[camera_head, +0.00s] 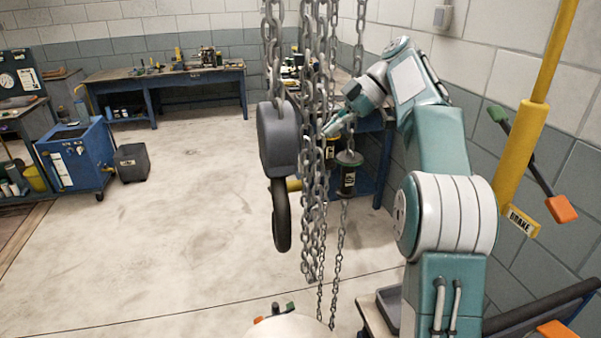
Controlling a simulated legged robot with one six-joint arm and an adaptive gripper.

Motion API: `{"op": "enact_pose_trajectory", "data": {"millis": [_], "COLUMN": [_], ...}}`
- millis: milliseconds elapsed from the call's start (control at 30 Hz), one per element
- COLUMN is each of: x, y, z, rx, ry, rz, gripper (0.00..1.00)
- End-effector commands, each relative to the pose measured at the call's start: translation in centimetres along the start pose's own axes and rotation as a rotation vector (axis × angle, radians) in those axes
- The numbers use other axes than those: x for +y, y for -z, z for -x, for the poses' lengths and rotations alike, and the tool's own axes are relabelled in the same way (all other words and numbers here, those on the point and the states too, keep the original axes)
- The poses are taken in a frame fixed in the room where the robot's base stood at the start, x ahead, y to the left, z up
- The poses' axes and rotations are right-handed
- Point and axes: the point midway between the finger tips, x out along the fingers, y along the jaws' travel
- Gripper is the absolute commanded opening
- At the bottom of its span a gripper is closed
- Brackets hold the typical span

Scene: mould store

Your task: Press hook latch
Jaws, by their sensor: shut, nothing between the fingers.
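A dark grey hoist block (279,139) hangs on chains in the middle of the view. A black curved hook (281,226) hangs beneath it. I cannot make out a separate latch on the hook. My gripper (336,124) is at the end of my teal and white arm, to the right of the block and above the hook. It is shut and empty, partly hidden behind the hanging chains (318,150). I cannot tell whether it touches the chains.
A black cylinder with a green top (348,176) hangs below my gripper. A yellow post (521,135) and a BRAKE sign (523,221) stand at the right. A blue workbench (165,78), blue cart (76,158) and dark bin (132,162) stand behind, left. The central floor is clear.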

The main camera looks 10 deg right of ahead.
Motion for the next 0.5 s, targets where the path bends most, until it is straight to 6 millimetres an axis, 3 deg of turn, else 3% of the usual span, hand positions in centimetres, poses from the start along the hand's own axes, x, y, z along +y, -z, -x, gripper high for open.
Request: {"op": "enact_pose_trajectory", "data": {"millis": [500], "x": [-0.1], "y": [0.1], "z": [-8.0], "rx": [0.000], "ry": [0.004], "rz": [0.000], "gripper": [0.00]}}
